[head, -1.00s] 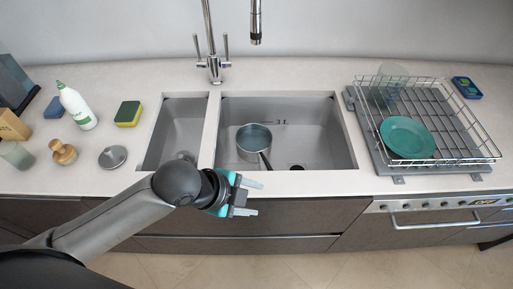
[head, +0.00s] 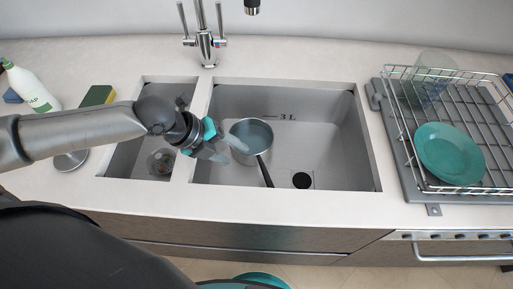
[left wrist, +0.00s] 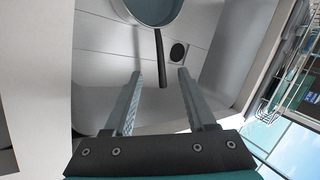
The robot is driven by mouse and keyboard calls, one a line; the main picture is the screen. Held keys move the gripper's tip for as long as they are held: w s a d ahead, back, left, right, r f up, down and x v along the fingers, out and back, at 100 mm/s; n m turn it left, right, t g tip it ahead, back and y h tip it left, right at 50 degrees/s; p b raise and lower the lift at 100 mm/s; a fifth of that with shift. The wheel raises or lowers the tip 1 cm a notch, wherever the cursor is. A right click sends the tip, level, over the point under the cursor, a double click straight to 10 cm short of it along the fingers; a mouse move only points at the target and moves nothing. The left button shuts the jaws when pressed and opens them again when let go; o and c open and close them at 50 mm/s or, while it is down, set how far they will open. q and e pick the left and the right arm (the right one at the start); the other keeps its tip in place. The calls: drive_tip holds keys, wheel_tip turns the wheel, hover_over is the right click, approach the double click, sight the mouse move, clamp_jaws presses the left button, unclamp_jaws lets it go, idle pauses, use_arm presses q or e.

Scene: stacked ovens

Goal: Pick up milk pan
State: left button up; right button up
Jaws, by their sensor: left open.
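The milk pan (head: 253,133) is a small grey metal pot standing upright in the larger sink basin, its dark handle pointing toward the front right. In the left wrist view the pan (left wrist: 155,10) is cut off at the top edge, and its handle (left wrist: 161,60) hangs toward me. My left gripper (head: 231,149) is over the left part of the large basin, beside the pan. In the left wrist view the left gripper (left wrist: 160,75) is open and empty, with the handle's end showing between its fingertips. My right gripper is not in view.
The sink walls (head: 365,140) and the divider (head: 197,130) bound the basin. The tap (head: 206,40) stands behind. A dish rack (head: 395,150) with a teal plate (head: 450,153) and a glass is at right. A soap bottle (head: 32,88) and a sponge (head: 97,95) are at left.

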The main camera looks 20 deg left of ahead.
sight(263, 167)
use_arm(q)
drive_tip(key=b+x, duration=0.2)
drive_tip(key=x, duration=0.7)
drive_tip(key=shift+d+f, duration=0.2)
drive_tip(key=shift+f, duration=0.15)
drive_tip(key=shift+b+x, duration=0.65)
drive_tip(key=shift+x, duration=1.95)
drive_tip(key=shift+s+d, duration=0.1)
drive_tip(key=shift+d, duration=0.05)
clamp_jaws()
drive_tip(key=shift+r, duration=0.2)
